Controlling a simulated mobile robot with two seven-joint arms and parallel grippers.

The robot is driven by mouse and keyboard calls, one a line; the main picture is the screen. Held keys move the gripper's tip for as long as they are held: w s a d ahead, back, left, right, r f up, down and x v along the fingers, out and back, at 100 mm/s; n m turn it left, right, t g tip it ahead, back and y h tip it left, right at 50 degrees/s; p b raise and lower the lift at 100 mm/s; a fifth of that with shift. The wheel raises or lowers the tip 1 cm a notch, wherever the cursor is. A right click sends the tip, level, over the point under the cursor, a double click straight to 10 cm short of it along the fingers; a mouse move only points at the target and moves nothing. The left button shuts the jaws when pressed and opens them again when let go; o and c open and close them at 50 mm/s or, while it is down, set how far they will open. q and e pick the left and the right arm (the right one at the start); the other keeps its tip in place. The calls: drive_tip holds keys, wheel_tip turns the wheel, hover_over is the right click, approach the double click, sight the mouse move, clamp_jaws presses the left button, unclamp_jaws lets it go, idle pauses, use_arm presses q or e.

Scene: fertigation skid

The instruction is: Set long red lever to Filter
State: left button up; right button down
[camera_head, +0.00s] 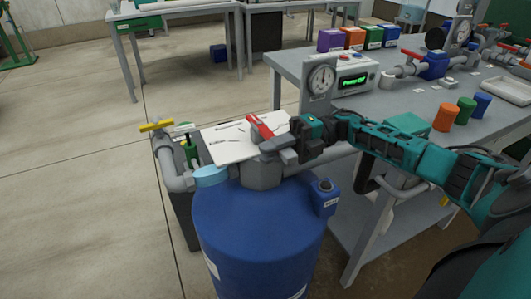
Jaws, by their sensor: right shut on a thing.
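The long red lever (259,126) sits on the grey valve head (262,173) on top of a blue tank (258,224). It slants up and to the left in the head view. A white label plate (226,147) with dark markings stands behind it; its words are too small to read, so I cannot tell which position the lever marks. My right gripper (287,146) comes in from the right and is shut on the red lever near the valve head. The fingers and wrist hide part of the lever. My left gripper is not in view.
A pipe with a yellow-handled valve (156,126) stands left of the tank. A gauge (321,79) and a box with a green display (355,83) stand on the grey bench at right, with orange, green and blue caps. Open floor lies at left.

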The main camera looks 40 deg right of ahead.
drive_tip(key=c, duration=1.2)
unclamp_jaws()
drive_tip(key=shift+o, duration=0.2)
drive_tip(key=s+d+b, duration=0.1)
drive_tip(key=d+b, duration=0.1)
drive_tip(key=d, duration=1)
drive_tip(key=shift+s, duration=0.1)
